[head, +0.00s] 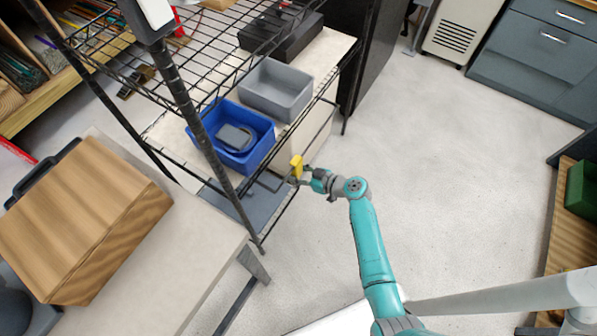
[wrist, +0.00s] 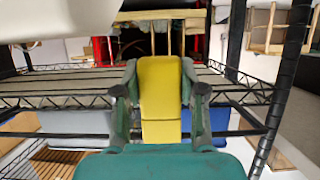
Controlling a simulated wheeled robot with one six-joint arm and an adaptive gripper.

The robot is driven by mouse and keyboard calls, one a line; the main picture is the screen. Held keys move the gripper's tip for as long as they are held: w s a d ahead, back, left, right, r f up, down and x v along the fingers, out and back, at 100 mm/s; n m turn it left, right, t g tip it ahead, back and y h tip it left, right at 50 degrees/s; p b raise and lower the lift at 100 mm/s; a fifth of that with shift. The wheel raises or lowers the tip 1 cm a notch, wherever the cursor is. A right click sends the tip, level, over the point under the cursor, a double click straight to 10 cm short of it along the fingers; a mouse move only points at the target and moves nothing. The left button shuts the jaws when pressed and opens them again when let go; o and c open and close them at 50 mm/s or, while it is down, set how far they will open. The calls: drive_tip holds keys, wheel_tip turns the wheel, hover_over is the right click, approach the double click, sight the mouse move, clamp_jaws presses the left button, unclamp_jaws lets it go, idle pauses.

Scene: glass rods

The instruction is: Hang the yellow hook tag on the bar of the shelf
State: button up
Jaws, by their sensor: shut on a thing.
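The yellow hook tag (head: 296,165) is a small yellow piece held up in my gripper (head: 298,180) at the front of the black wire shelf. In the wrist view the tag (wrist: 160,95) stands upright between both fingers of my gripper (wrist: 160,92), which are shut on it. A thin dark bar (wrist: 55,135) of the shelf crosses behind the tag in that view. The tag overlaps the shelf front in the picture; I cannot tell whether it touches the bar. The hook's opening is not clear in either view.
A blue bin (head: 259,128) with a dark item inside and a grey bin (head: 275,88) stand on the shelf just behind my gripper. A dark shelf post (head: 205,140) rises to the left. A table with a wooden box (head: 80,220) is at left.

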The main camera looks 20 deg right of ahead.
drive_tip(key=o, duration=1.1)
drive_tip(key=shift+s, duration=0.1)
drive_tip(key=v, duration=1.2)
drive_tip(key=shift+d+f, duration=0.1)
drive_tip(key=shift+f, duration=0.05)
